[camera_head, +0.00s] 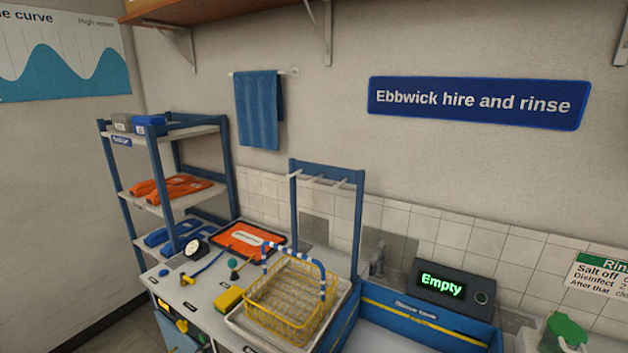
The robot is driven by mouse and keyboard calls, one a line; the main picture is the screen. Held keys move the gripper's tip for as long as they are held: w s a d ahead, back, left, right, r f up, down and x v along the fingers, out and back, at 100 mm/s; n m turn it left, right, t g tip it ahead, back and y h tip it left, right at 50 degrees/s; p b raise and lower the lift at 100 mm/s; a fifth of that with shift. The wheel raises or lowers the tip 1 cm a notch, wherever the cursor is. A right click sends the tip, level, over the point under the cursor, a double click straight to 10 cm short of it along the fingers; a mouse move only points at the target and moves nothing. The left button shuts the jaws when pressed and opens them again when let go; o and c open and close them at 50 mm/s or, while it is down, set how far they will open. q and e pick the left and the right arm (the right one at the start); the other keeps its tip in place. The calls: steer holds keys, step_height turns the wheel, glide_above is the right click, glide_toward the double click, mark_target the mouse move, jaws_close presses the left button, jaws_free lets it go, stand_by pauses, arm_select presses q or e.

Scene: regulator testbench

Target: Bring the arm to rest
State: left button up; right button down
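Neither of my grippers nor my arms shows in the head view. The counter (205,291) carries a round black-rimmed gauge (193,247) with a blue hose, and a small dark green ball-like part (233,263). A yellow wire basket (291,297) with a blue-wrapped handle stands upright on a white tray (240,325). A yellow block (229,298) lies just left of the basket.
A blue rack (357,225) with white pegs stands behind the basket. An orange tray (248,238) lies at the back. Right are a blue-edged basin (420,319) and a display (452,287) reading "Empty". Shelves (160,135) stand left.

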arm_select(q)
steer(key=s+f+n+g+h, duration=0.1)
steer(key=s+f+g, duration=0.25)
steer(key=s, duration=0.35)
steer(key=s+f+n+g, duration=0.1)
steer(key=s+f+g, duration=0.2)
steer(key=s+f, duration=0.3)
steer(key=s+f+g, duration=0.1)
steer(key=s+f, duration=0.2)
steer(key=f, duration=1.5)
steer(key=s+f+g, duration=0.1)
steer(key=s+f, duration=0.2)
steer(key=f, duration=1.5)
steer(key=s+a+f, duration=0.2)
steer(key=s+f, duration=0.6)
steer(key=s, duration=0.2)
steer(key=s+a+f, duration=0.2)
steer(key=s+f, duration=0.6)
steer(key=s, duration=0.2)
steer(key=shift+g, duration=0.35)
steer(key=shift+a+f, duration=0.1)
